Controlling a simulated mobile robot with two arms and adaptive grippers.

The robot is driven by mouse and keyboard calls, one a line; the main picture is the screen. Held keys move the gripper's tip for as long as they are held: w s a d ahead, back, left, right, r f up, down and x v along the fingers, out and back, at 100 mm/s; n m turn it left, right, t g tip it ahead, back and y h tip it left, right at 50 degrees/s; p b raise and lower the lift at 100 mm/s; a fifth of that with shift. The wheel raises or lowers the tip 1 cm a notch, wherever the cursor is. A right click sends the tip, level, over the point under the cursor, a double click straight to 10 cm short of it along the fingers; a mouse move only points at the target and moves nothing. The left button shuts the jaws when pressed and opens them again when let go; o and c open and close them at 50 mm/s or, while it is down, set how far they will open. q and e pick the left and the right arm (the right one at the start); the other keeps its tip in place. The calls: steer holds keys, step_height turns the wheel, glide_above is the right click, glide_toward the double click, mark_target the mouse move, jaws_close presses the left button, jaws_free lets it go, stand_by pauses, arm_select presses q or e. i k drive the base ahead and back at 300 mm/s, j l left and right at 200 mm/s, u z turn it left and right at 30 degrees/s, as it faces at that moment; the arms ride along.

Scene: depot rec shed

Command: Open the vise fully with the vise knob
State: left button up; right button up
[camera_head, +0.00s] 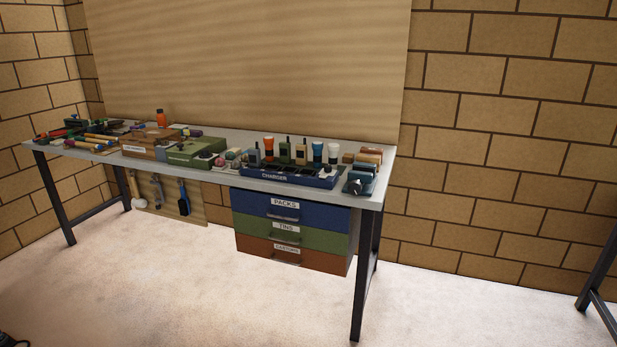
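A small blue vise (359,182) sits at the front right corner of the workbench (222,177). A dark round part, which looks like its knob (352,187), faces the front. The vise is too small here to tell how far its jaws are apart. A small dark piece, which looks like the tip of my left gripper (10,341), shows at the bottom left corner, far from the vise and cut off by the frame. My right gripper is not in view.
A blue charger tray (290,177) with several upright items stands left of the vise. Small blocks (369,157) lie behind it. A drawer unit (290,231) hangs under the bench. A dark bench leg (363,285) stands below the vise. The floor in front is clear.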

mark_target(355, 187)
steer(key=i+j+u, duration=0.2)
steer(key=i, duration=0.55)
steer(key=i+j+u, duration=0.2)
steer(key=i, duration=0.55)
steer(key=i+z, duration=0.3)
steer(key=z, duration=0.15)
steer(key=i+j+z, duration=0.2)
steer(key=z, duration=0.25)
steer(key=i+j+z, duration=0.3)
steer(key=z, duration=0.15)
